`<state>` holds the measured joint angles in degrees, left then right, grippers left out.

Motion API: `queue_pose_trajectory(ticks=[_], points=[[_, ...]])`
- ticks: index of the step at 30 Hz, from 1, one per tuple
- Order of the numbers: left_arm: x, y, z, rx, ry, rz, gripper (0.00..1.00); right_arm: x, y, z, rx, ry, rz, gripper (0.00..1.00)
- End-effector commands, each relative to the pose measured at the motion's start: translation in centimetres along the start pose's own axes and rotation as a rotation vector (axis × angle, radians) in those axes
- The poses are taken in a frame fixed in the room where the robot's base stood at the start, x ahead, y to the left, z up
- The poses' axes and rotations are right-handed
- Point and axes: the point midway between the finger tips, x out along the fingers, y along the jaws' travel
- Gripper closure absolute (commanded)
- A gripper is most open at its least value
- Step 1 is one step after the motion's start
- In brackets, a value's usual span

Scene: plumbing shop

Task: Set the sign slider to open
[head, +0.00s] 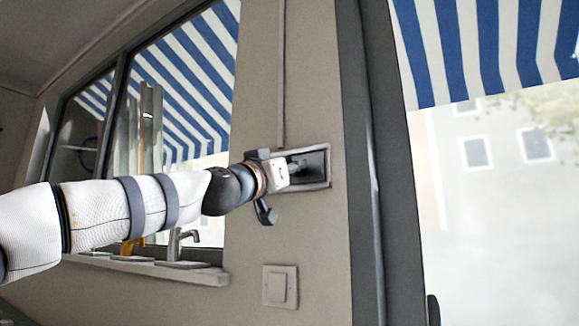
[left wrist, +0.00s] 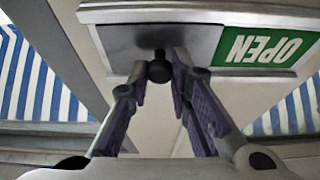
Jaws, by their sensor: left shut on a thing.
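The sign slider's metal frame (head: 328,180) is set in the beige wall beside the door. It also shows in the left wrist view (left wrist: 150,14), where a green panel (left wrist: 268,48) reads OPEN upside down, right of a grey plate (left wrist: 122,45). A dark round knob (left wrist: 160,68) stands out at the plate's edge. My left gripper (head: 291,170) is at the frame; in the left wrist view its fingertips (left wrist: 160,76) are closed around the knob. The gripper hides the frame's left part in the head view. My right gripper is in neither view.
A light switch (head: 280,286) is on the wall below the frame. A thin conduit (head: 281,75) runs down to the frame from above. A window sill (head: 190,272) with a tap (head: 175,243) is below my left arm. A dark door frame (head: 375,170) stands to the right.

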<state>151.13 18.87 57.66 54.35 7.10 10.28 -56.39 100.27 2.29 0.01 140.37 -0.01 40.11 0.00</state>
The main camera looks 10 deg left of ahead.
Motion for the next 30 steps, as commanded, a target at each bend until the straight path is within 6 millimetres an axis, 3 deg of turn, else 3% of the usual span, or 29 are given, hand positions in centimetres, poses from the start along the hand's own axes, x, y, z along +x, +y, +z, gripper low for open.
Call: queue_pose_trajectory(ticks=[3, 4, 6, 17, 20, 30], points=[[0.0, 0.4, -0.2, 0.0, 0.001, 0.008, 1.0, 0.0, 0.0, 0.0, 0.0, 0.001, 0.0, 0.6], [0.0, 0.4, -0.2, 0.0, 0.001, 0.008, 0.75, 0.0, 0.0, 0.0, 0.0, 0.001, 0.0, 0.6], [0.0, 0.4, -0.2, 0.0, 0.001, 0.007, 0.62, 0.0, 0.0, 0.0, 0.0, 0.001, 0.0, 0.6], [-0.4, 0.1, -0.1, 0.0, 0.0, 0.004, 0.62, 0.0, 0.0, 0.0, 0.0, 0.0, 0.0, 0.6], [-1.7, 0.1, -0.2, 0.0, -0.001, 0.003, 0.62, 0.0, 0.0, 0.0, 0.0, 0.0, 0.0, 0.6], [-9.3, 0.2, -0.3, -0.001, 0.003, 0.005, 0.62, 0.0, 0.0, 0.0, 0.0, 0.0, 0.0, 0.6]])
